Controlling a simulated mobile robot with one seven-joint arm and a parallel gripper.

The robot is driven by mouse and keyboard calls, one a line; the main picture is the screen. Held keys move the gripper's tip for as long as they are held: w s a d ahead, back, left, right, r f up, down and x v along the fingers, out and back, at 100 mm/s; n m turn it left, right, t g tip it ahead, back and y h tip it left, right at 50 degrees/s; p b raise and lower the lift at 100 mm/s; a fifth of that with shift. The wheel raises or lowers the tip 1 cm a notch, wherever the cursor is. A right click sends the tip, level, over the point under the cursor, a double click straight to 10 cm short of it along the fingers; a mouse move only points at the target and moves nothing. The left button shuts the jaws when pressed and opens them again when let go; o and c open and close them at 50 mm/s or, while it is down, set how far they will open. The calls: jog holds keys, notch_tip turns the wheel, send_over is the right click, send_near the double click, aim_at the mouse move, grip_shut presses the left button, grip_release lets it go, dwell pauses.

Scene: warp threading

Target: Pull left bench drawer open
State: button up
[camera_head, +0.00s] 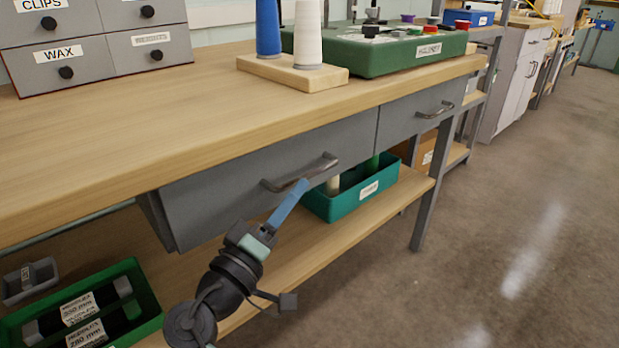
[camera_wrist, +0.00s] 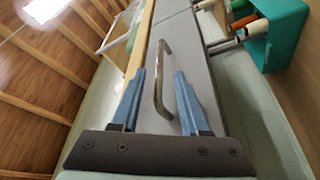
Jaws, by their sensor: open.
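The left bench drawer (camera_head: 235,190) has a plain grey front under the wooden bench top. Its curved metal handle (camera_head: 300,173) is on the front, and the drawer looks closed or nearly so. My gripper (camera_head: 300,185) reaches up to the handle from below in the head view, with its blue fingers at the handle. In the wrist view my gripper (camera_wrist: 159,73) is open, and the handle (camera_wrist: 158,85) lies between the two blue fingers, with a gap to each side. The drawer front (camera_wrist: 195,60) shows behind the handle. Contact is not visible.
The right drawer (camera_head: 422,108) is closed beside it. A teal bin (camera_head: 350,201) stands on the lower shelf (camera_head: 290,255) behind my gripper. A green bin (camera_head: 150,300) is at lower left. Thread cones on a wooden base (camera_head: 290,75) stand on the bench. The floor at right is clear.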

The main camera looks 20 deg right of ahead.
aim_at(310, 172)
jog(key=b+x, duration=0.1)
jog(key=x, duration=0.5)
jog(key=shift+w, duration=0.1)
jog(key=shift+c, duration=0.3)
grip_shut()
dwell(1.0)
